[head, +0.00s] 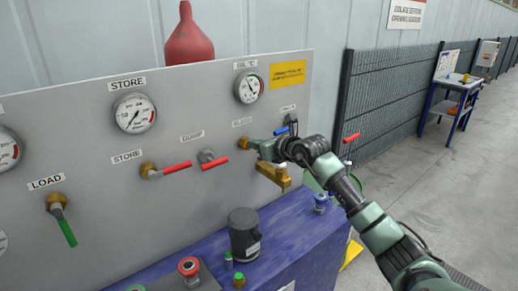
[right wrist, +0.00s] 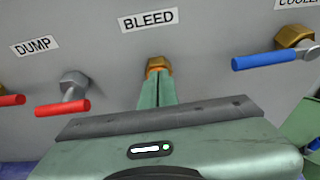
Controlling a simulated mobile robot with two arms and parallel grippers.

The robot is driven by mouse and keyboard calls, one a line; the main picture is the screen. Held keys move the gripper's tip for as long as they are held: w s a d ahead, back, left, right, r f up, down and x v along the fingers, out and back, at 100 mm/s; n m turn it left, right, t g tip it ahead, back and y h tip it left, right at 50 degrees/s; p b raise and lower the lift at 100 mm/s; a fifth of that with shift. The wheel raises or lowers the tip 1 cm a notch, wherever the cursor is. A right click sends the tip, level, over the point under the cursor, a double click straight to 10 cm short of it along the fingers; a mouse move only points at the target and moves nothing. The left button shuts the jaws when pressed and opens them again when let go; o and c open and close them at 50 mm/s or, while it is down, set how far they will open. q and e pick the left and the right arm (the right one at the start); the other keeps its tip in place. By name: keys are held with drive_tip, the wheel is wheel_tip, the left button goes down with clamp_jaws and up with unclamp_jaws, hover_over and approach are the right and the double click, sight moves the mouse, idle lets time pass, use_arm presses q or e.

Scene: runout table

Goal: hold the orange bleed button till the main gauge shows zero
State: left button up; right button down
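The orange bleed button (right wrist: 159,64) sits under the BLEED label (right wrist: 148,19) in the right wrist view. It also shows small in the head view (head: 244,143). My right gripper (right wrist: 158,80) has its green fingers together, with the tips at the button's lower face and partly covering it. They look to be touching it, but how far it is pressed I cannot tell. No gauge in view is legibly marked main. A gauge (head: 7,150) is cut off at the left edge of the head view, its label out of sight. My left gripper is not in view.
The STORE gauge (head: 134,113) and oil temperature gauge (head: 249,87) are on the grey panel. Red store (head: 172,170) and dump (head: 214,163) handles lie left of the button, a blue handle (right wrist: 266,60) right. A dark cylinder (head: 244,234) stands on the blue bench below.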

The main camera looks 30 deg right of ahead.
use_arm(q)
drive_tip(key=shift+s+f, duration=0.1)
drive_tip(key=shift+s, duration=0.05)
use_arm(e)
drive_tip(key=shift+w+r, duration=0.15)
drive_tip(key=shift+r, duration=0.3)
idle(0.8)
